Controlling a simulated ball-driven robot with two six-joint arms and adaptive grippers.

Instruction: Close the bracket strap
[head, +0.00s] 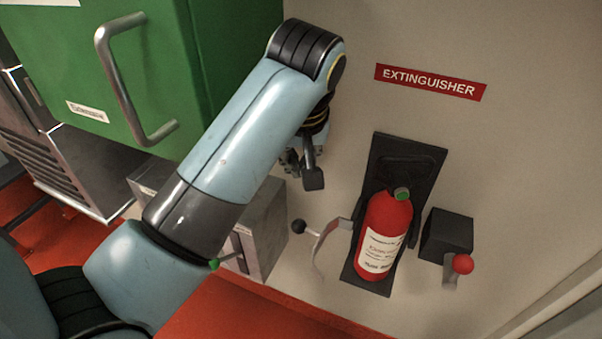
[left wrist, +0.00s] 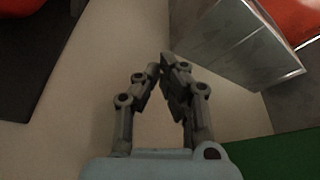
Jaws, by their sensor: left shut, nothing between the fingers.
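The red extinguisher (head: 383,238) sits upright but tilted in the picture, against a black back plate (head: 413,152) on the wall. The bracket strap (head: 325,245), a curved grey band with a black ball knob (head: 298,227), stands swung out to the left of the extinguisher, open. On the right is a black block (head: 446,235) with a red-knobbed lever (head: 461,265) hanging below. My left gripper (head: 313,178) is shut and empty, above the strap knob and apart from it. The left wrist view shows its fingers (left wrist: 163,75) together. My right gripper is not in view.
A green cabinet (head: 190,60) with a metal handle (head: 125,85) is at upper left, partly behind my left arm. A grey metal box (head: 262,232) stands below it, left of the strap. A red EXTINGUISHER sign (head: 430,82) is on the wall. The wall at right is clear.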

